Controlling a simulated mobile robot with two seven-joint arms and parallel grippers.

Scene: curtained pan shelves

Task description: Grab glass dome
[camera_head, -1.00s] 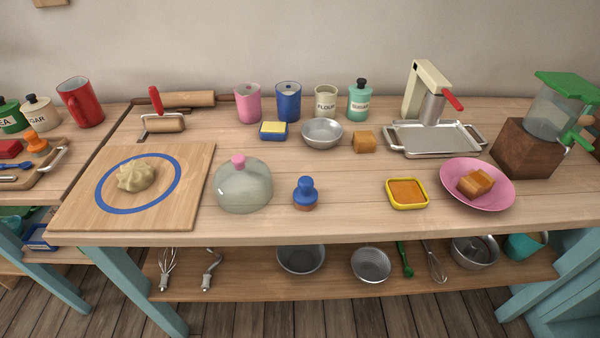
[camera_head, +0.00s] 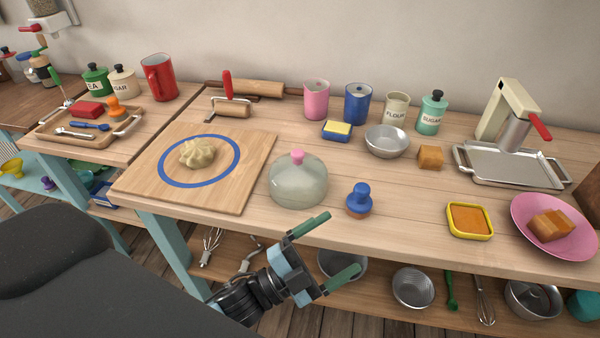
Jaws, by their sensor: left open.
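The glass dome (camera_head: 298,184) is a clear greenish cover with a pink knob (camera_head: 297,157) on top. It stands upright on the wooden table near the front edge, just right of the cutting board. My left gripper (camera_head: 336,250) is in front of the table edge, below and slightly right of the dome in the picture. Its two green fingers are spread apart with nothing between them. The gripper is apart from the dome. My right gripper is not in view.
A cutting board (camera_head: 262,153) with dough (camera_head: 197,153) lies left of the dome. A blue-handled stamp (camera_head: 359,199) stands close on its right. A yellow-rimmed dish (camera_head: 469,220) and pink plate (camera_head: 528,239) are farther right. Pans lie on the lower shelf.

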